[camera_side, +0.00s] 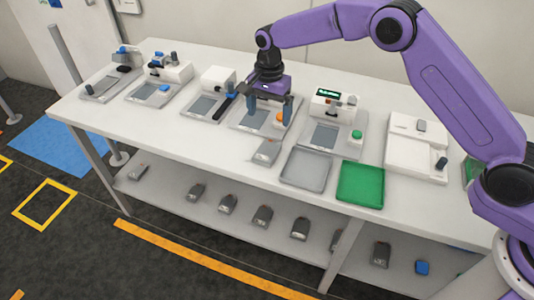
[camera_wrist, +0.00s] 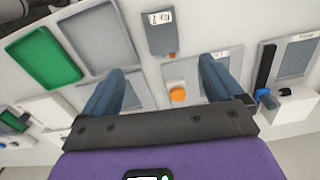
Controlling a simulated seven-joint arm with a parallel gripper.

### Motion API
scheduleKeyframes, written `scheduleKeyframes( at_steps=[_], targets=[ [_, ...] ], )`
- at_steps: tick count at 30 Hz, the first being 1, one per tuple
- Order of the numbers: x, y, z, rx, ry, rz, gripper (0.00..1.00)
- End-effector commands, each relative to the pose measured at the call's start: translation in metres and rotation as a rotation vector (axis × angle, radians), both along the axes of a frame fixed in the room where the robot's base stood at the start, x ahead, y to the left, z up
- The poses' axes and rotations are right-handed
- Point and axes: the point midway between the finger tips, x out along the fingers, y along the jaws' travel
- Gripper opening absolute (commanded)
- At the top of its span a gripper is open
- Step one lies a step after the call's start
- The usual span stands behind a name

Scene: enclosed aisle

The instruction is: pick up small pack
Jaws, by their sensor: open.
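A small grey pack (camera_side: 266,152) with a pale label lies flat near the front edge of the table. It also shows in the wrist view (camera_wrist: 162,35), at the top middle, with its label readable only in part. My gripper (camera_side: 270,110) is open and empty, pointing down above a station with a grey plate and an orange button, behind the pack. In the wrist view my two blue-grey fingers (camera_wrist: 162,68) are spread wide, with the pack beyond their tips. Nothing is between the fingers. Several similar dark grey packs (camera_side: 262,216) lie on the lower shelf.
A grey tray (camera_side: 305,168) and a green tray (camera_side: 360,185) lie right of the pack. Stations with small devices line the table on both sides of my gripper, including one with a green button (camera_side: 356,134). A small blue item (camera_side: 422,268) is on the lower shelf.

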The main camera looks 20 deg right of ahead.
Motion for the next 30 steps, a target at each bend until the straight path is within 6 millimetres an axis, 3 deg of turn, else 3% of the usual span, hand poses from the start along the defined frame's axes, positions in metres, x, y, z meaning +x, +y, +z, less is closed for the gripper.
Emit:
scheduleKeyframes(
  at_steps=[10,20,30],
  targets=[
    [-0.001,0.0,-0.065,-0.001,0.002,0.002,0.94],
    [0.0,0.001,-0.09,-0.001,0.001,0.002,0.94],
    [0.0,0.006,-0.131,0.001,-0.001,0.002,0.94]
  ],
)
